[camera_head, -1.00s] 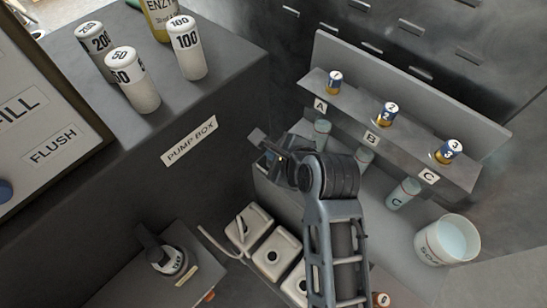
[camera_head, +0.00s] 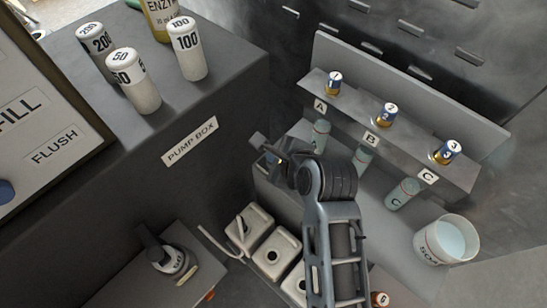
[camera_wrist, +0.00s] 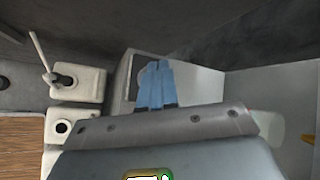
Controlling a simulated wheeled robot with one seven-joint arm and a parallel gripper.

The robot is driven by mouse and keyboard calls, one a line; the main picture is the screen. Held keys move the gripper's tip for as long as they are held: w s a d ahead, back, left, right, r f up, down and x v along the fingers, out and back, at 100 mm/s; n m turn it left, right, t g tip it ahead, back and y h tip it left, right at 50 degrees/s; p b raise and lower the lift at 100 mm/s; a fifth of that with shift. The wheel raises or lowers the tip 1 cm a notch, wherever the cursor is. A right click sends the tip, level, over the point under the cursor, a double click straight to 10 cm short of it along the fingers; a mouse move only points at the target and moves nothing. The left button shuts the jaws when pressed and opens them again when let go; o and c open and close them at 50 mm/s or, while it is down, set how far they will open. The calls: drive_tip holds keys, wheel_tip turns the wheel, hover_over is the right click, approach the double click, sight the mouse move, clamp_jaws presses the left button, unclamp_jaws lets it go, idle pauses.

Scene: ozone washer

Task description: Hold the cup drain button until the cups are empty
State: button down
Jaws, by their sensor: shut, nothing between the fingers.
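My gripper (camera_head: 268,150) is shut and empty, held in front of the pump box, left of the cup shelf. In the wrist view its blue fingers (camera_wrist: 157,85) lie together over a pale grey surface. Three teal cups stand below the shelf: cup A (camera_head: 320,134), cup B (camera_head: 362,158) and cup C (camera_head: 403,194). I cannot tell how much liquid the cups hold. No button marked as the cup drain can be made out; my arm hides part of the area below the shelf.
A dial (camera_head: 172,262) is at lower left.

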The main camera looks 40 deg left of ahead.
drive_tip(key=shift+f, duration=0.6)
idle(1.7)
idle(1.1)
drive_tip(key=shift+r+p, duration=1.05)
wheel_tip(320, 180, up, 3)
drive_tip(key=p, duration=0.3)
drive_tip(key=shift+r+p, duration=0.6)
drive_tip(key=shift+r, duration=0.4)
